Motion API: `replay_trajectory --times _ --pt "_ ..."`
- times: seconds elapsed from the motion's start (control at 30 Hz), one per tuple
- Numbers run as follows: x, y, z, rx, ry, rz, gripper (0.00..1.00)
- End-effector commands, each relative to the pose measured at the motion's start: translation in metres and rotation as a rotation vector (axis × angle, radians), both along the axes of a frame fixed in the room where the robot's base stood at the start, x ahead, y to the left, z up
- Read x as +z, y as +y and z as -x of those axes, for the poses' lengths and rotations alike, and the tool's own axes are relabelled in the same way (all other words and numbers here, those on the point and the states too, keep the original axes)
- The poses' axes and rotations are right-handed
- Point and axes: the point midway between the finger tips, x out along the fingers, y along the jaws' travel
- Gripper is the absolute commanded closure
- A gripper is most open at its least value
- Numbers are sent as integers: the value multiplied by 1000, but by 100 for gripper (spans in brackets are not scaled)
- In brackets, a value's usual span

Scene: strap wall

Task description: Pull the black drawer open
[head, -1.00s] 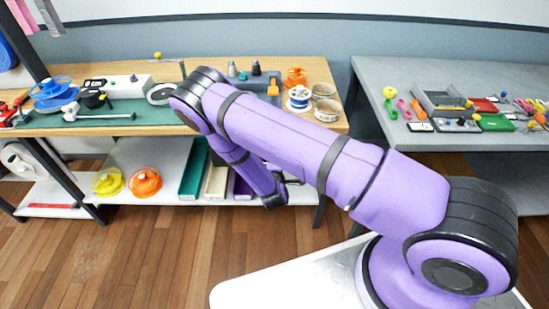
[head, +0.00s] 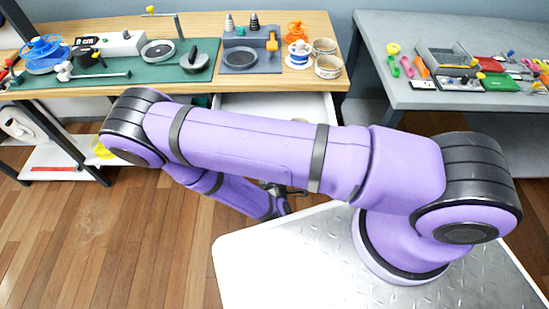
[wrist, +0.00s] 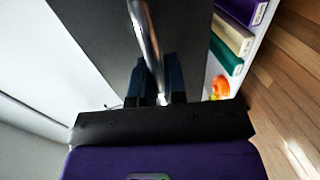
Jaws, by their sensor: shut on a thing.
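The black drawer stands pulled out from under the wooden worktop; its white inside (head: 318,105) shows in the head view behind my arm. Its dark front (wrist: 190,30) fills the upper middle of the wrist view. A metal bar handle (wrist: 145,32) runs along that front. My gripper (wrist: 158,82) is shut on the handle, with one dark finger on each side of it. In the head view my gripper (head: 280,192) is small and partly hidden below my forearm. My arm also hides the drawer's front there.
The wooden worktop (head: 330,82) above the drawer carries a green mat, tools, spools and tape rolls. A grey table (head: 380,22) with small parts stands at the right. A lower shelf (wrist: 245,60) holds coloured binders. Wooden floor is clear at the left front.

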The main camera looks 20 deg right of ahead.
Motion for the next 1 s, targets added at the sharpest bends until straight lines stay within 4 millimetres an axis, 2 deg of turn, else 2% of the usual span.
replay_trajectory --times 0.47,0.5,0.57,1.0 --pt "0 2 4 0 -1 -2 100" --pt "0 2 4 0 -1 -2 78" --pt "0 2 4 0 -1 -2 65" --pt "1 1 1 -1 0 -1 63"
